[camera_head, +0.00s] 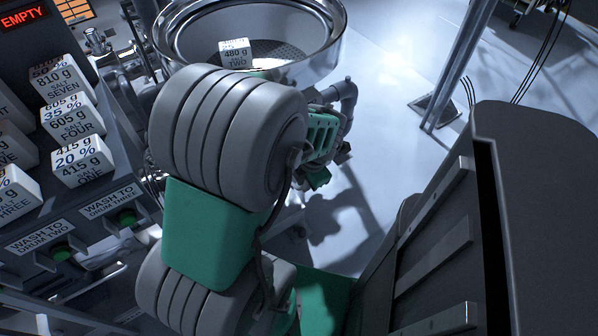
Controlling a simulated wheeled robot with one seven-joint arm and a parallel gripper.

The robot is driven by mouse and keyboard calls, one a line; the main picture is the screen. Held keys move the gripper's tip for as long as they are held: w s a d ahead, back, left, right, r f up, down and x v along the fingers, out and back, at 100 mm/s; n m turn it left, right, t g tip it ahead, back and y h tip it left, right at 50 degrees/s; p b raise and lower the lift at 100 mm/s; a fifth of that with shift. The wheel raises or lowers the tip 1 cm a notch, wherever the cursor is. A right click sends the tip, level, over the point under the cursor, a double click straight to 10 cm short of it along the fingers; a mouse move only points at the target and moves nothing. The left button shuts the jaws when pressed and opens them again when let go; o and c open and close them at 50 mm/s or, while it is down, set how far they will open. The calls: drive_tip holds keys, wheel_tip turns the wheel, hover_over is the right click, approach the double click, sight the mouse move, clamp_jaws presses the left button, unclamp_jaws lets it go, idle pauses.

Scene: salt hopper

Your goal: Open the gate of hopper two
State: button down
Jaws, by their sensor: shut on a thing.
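A round steel bowl (335,50), which looks like a hopper, stands at the top centre with a perforated plate inside. A white block (235,54) marked 480 g and TWO sits in it. My arm's large grey and green links cross the middle and cover the bowl's near left side. Just beyond them, below the bowl's right side, a green ribbed part (323,133) looks like my gripper. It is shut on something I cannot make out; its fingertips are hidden. Grey pipework (344,91) is close beside it. No gate or gate handle can be made out clearly.
At left, a sloping panel carries several white salt blocks (73,116), a red EMPTY display (22,18), and green buttons (62,253) under WASH TO DRUM labels. A metal post (455,70) stands at upper right. Pale floor (400,110) is clear between bowl and post.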

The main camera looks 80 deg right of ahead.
drive_tip(key=c, duration=1.5)
unclamp_jaws()
drive_tip(key=shift+r, duration=0.1)
wheel_tip(320, 180, up, 8)
drive_tip(key=s+a+p, duration=0.1)
drive_tip(key=shift+f+p, duration=0.25)
drive_tip(key=shift+p, duration=0.15)
